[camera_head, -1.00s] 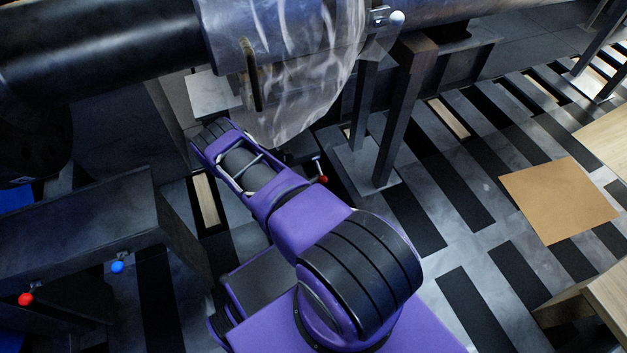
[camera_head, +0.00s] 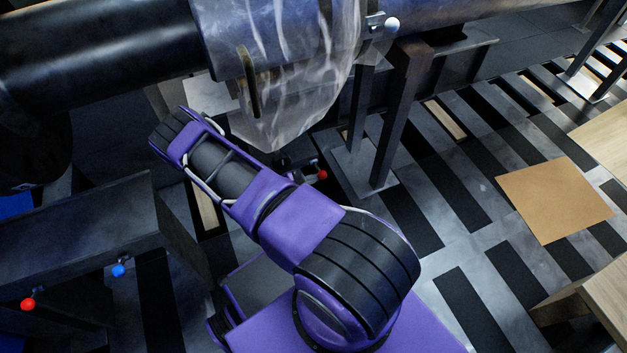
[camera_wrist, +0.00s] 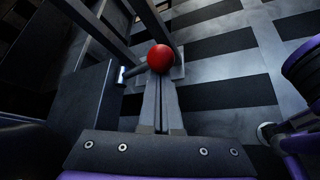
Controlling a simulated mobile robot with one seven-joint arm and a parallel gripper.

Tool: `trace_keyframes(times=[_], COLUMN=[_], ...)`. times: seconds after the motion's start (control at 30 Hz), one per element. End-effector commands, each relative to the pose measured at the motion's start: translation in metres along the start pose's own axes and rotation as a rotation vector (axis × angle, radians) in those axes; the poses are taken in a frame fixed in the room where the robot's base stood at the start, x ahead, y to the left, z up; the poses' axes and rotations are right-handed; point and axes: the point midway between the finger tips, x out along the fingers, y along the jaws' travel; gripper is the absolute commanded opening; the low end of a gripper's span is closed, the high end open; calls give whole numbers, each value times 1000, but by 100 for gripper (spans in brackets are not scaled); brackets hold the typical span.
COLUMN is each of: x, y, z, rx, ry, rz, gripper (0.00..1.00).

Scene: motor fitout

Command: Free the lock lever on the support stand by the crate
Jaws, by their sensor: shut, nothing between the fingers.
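The lock lever's red ball knob (camera_head: 322,174) shows low beside the support stand (camera_head: 400,110), a dark post on a grey base plate. In the wrist view the red knob (camera_wrist: 160,58) sits right at the tips of my gripper (camera_wrist: 160,100). The fingers are shut together with nothing between them. I cannot tell whether they touch the knob. A short grey bar with a pale end (camera_wrist: 130,74) shows just left of the knob. In the head view my purple arm hides most of the gripper.
A large dark pipe (camera_head: 100,55) and a translucent draped sheet (camera_head: 290,75) hang above. A bench at left carries another red knob (camera_head: 28,304) and a blue knob (camera_head: 119,270). A brown panel (camera_head: 553,200) lies on the striped floor; a wooden box (camera_head: 590,300) stands at right.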

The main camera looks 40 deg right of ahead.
Motion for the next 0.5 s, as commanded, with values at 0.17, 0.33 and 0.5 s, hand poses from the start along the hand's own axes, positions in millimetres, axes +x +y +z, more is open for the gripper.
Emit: trace_keyframes(times=[0.17, 0.33, 0.5], x=[-4, -6, -7], y=[7, 12, 15], z=[8, 11, 12], rx=[0, 0, 0], ry=[-3, -4, -3], rz=[2, 3, 3], gripper=[0, 0, 0])
